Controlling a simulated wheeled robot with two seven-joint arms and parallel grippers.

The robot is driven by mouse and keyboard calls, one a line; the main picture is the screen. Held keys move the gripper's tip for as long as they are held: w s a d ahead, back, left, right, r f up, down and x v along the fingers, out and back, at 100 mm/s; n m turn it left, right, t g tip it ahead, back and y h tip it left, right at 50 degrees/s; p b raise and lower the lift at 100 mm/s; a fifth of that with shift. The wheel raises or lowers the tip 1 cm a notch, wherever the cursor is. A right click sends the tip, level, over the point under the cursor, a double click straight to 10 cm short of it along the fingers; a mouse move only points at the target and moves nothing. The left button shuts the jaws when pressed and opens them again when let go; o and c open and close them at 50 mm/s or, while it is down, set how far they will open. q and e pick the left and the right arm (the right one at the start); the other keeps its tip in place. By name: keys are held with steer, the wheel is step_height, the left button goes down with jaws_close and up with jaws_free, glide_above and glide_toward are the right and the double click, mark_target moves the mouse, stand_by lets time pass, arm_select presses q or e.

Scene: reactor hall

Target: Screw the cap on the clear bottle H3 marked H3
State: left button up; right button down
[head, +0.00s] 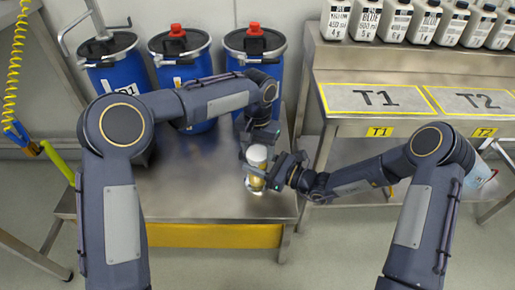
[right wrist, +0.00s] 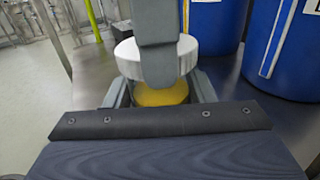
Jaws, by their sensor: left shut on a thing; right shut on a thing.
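The clear bottle (head: 255,184) with yellow contents is at the front right of the steel table, and its H3 mark cannot be read. My right gripper (head: 264,174) is shut on the bottle; in the right wrist view the yellow bottle (right wrist: 163,96) sits between its jaws. The white cap (head: 257,153) is at the top of the bottle and also shows in the right wrist view (right wrist: 126,58). My left gripper (head: 257,145) is shut on the cap from above; one grey finger hides part of cap and bottle in the right wrist view. Whether the threads engage cannot be seen.
Blue drums (head: 181,75) with black lids stand along the back of the steel table (head: 190,190). To the right, a bench (head: 400,68) carries several white bottles and mats marked T1 (head: 375,98) and T2 (head: 478,101). The table's front left is clear.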

arm_select(q)
steer(key=o, duration=1.1)
steer(key=shift+o, duration=0.2)
steer(key=shift+r, duration=0.1)
step_height(320, 180, up, 12)
